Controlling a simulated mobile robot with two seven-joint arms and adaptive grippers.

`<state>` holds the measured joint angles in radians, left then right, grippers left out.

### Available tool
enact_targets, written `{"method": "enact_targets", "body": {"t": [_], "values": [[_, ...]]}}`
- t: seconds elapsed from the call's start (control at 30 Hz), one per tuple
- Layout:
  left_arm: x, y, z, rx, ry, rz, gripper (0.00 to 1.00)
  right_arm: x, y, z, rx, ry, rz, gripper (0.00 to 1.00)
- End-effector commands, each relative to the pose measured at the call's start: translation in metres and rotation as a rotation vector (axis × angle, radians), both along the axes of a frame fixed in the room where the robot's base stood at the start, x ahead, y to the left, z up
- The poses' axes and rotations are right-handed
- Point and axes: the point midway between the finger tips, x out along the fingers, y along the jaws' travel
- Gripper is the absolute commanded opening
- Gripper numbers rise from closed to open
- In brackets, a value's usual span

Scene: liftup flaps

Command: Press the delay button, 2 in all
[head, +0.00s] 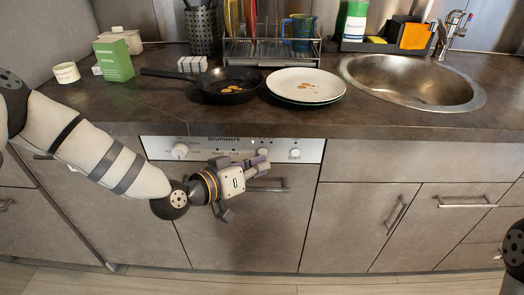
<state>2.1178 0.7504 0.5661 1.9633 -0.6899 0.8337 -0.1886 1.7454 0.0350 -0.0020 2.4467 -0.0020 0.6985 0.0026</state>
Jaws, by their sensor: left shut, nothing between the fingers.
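The dishwasher's light control panel (222,152) runs under the counter edge. It has a round knob (180,151) at left, small buttons and marks in the middle, and a start knob or button (295,154) at right. The lettering is too small to tell which one is the delay button. My left gripper (265,163) is shut and empty. Its fingertips are in front of the panel's right-middle part, just left of the start control, and partly hide a round control there. Contact cannot be told. My right gripper is not in view.
The dishwasher handle (268,189) is just below my left gripper. On the counter above are a frying pan (231,84), stacked plates (306,84), a green box (114,59) and a dish rack (272,51). A sink (412,80) is at right. Free room lies before the drawers.

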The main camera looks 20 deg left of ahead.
Motion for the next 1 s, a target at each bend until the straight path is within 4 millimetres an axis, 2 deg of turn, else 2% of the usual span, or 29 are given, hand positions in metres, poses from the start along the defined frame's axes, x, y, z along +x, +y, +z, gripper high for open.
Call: {"method": "enact_targets", "body": {"t": [0.17,0.63,1.0], "values": [[-0.003,-0.001,0.000,0.001,0.002,-0.001,0.00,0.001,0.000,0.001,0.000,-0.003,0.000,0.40],[-0.045,-0.013,0.001,0.000,-0.001,-0.001,0.00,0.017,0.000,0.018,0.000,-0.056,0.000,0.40],[-0.048,-0.014,-0.002,0.000,0.003,0.000,0.00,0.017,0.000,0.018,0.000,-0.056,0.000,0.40]]}}
